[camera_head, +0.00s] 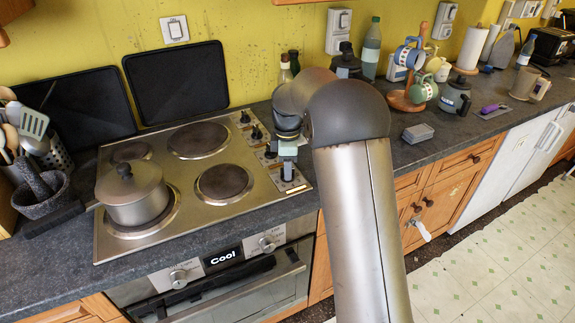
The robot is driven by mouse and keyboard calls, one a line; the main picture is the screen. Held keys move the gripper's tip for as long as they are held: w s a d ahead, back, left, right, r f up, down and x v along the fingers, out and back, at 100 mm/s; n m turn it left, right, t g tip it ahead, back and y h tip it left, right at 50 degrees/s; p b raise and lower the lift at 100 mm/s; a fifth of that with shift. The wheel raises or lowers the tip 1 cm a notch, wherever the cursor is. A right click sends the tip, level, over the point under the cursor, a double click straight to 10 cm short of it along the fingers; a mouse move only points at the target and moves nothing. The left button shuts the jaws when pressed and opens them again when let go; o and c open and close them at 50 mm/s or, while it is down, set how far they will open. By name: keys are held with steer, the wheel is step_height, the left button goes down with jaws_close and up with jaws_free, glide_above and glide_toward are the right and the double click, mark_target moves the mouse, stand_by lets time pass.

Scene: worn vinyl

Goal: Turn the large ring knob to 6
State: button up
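The hob (225,220) is a steel plate with several dark rings, set in the grey worktop. A column of small black knobs runs down its right side; the back knob (244,117) and the one below it (256,133) show clearly. My gripper (288,172) points down over the front end of this column, at or just above a knob there. My gripper and arm partly hide the front knobs. I cannot tell whether the fingers touch a knob or how far apart they are. The knob numbers are too small to read.
A lidded pot (133,193) stands on the front left ring. Below, the oven front has two knobs (267,244) and a "Cool" display (223,257). Bottles (371,50) and a mug tree (408,98) stand behind and right of my arm. A grey box (418,133) lies on the worktop.

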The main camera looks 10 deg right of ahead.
jaws_close()
